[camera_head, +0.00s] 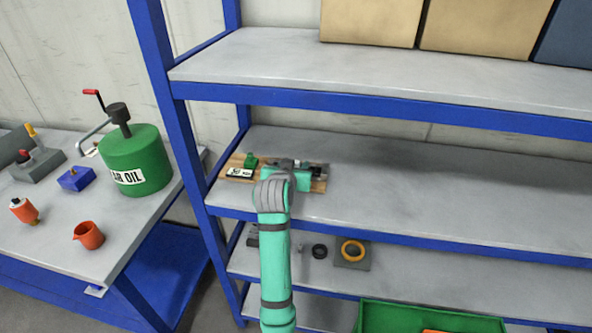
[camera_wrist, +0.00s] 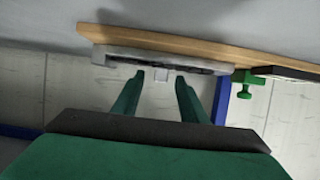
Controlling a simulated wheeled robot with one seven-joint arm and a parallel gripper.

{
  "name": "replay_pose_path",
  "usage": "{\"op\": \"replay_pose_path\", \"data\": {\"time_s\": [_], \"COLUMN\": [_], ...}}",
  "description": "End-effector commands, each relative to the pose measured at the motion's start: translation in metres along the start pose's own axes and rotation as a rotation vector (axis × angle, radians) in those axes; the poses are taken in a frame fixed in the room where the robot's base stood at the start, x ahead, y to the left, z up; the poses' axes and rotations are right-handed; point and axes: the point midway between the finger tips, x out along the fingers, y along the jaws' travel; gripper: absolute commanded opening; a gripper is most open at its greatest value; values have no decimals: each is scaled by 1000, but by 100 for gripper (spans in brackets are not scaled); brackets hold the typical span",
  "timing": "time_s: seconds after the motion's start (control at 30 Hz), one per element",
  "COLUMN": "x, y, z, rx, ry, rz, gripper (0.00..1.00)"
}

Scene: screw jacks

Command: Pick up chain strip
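The chain strip (camera_wrist: 160,62) seems to be the long grey piece with dark, link-like parts in the wrist view. It lies along the edge of a wooden board (camera_wrist: 230,50). My gripper (camera_wrist: 160,76) is open, its two green fingers pointing at the strip's near edge. In the head view my gripper (camera_head: 287,176) is over the board (camera_head: 318,186) on the middle shelf and hides much of the strip.
A green clamp-like part (camera_wrist: 244,90) and a dark label plate (camera_wrist: 285,73) sit beside the strip. The middle shelf (camera_head: 430,185) is bare to the right. A blue rack post (camera_head: 175,110) stands left. The upper shelf (camera_head: 330,72) is overhead. A side table holds a green oil can (camera_head: 135,158).

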Motion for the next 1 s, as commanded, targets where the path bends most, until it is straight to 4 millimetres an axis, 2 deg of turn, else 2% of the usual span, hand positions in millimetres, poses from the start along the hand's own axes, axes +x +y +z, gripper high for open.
{"op": "replay_pose_path", "data": {"time_s": [0.1,0.3,0.33,0.4,0.5,0.87,1.0], "x": [7,7,7,7,7,6,3], "y": [0,-2,-2,-2,-2,-2,-2], "z": [0,0,0,0,0,-2,-10], "rx": [0,-1,-1,-1,-1,0,1], "ry": [-1,0,0,0,0,3,5], "rz": [0,-2,-2,-2,-2,-2,-2], "gripper": [39,39,37,20,0,0,0]}}
